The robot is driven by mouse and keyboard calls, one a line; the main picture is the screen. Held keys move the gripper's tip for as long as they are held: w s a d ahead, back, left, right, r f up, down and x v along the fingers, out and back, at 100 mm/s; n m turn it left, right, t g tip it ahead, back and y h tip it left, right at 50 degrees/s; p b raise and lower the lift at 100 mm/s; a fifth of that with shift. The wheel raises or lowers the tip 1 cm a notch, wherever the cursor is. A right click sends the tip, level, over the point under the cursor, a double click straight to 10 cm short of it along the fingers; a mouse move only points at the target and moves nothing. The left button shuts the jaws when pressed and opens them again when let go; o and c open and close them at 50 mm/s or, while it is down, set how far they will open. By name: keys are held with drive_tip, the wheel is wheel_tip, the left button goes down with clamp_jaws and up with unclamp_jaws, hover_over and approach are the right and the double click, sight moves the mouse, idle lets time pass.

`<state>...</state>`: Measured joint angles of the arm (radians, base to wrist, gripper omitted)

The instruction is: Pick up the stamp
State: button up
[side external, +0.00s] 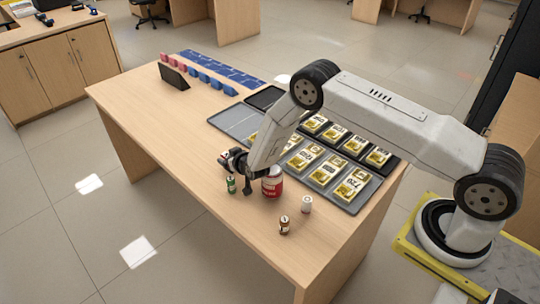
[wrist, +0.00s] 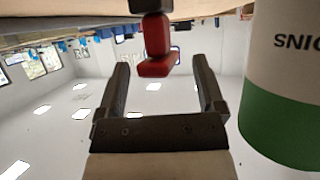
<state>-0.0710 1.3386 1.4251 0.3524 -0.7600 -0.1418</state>
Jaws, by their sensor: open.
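In the wrist view, which looks upside down, a red-handled piece with a black base, likely the stamp (wrist: 157,42), stands at the counter edge. It lines up with the gap between the fingertips of my gripper (wrist: 161,64). The fingers are apart, with nothing clamped. I cannot tell whether the red handle is between the tips or just beyond them. In the side view my gripper (side external: 238,165) is low over the front of the counter. I cannot make out the stamp there; the gripper may hide it.
A white and green can (wrist: 290,85) stands close beside my gripper. In the side view a red and white can (side external: 272,181), a small green can (side external: 231,185) and two small bottles (side external: 284,225) are nearby. The counter's left front (side external: 160,130) is clear.

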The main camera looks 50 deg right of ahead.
idle(0.5)
clamp_jaws()
drive_tip(key=shift+r, duration=0.1)
drive_tip(key=shift+r, duration=0.8)
drive_tip(key=shift+s+r, duration=1.85)
drive_tip(key=shift+s, duration=0.45)
drive_tip(key=shift+s+r, duration=1.9)
drive_tip(key=shift+s, duration=0.45)
drive_tip(key=shift+s+r, duration=1.85)
drive_tip(key=shift+s, duration=0.45)
